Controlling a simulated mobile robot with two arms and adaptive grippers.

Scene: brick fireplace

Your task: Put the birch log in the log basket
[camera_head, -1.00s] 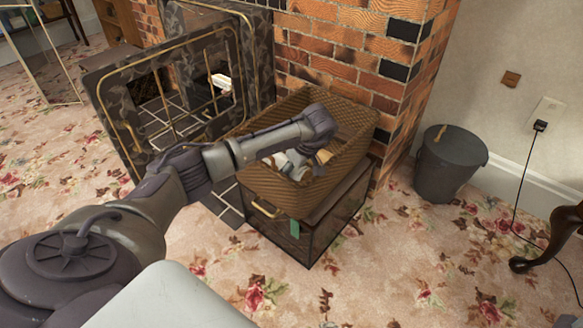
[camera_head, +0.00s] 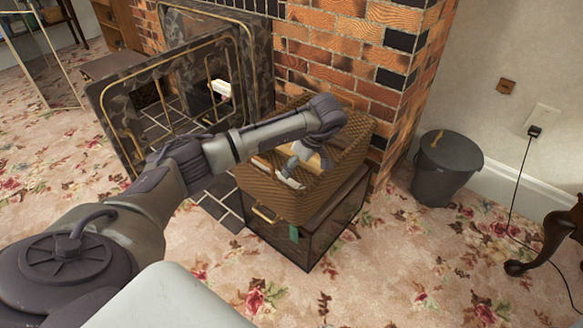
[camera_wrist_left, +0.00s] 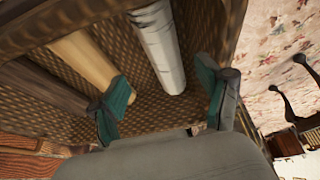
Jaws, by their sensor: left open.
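The woven brown log basket (camera_head: 325,187) stands on a dark box beside the brick fireplace. In the left wrist view, the birch log (camera_wrist_left: 160,45), white with dark marks, lies inside the basket (camera_wrist_left: 215,25), against its woven floor or wall. A tan log (camera_wrist_left: 88,60) and a dark brown log (camera_wrist_left: 42,85) lie beside it. My left gripper (camera_head: 296,166) is at the basket's opening. In the wrist view its teal fingertips (camera_wrist_left: 165,95) are wide apart with nothing between them, the birch log lying beyond. My right gripper is not in view.
The dark box (camera_head: 325,228) has a brass handle and a green tag. An open patterned stove door (camera_head: 108,110) stands left of the basket, close to my arm. A grey bucket (camera_head: 442,180) stands to the right. Floral carpet in front is clear.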

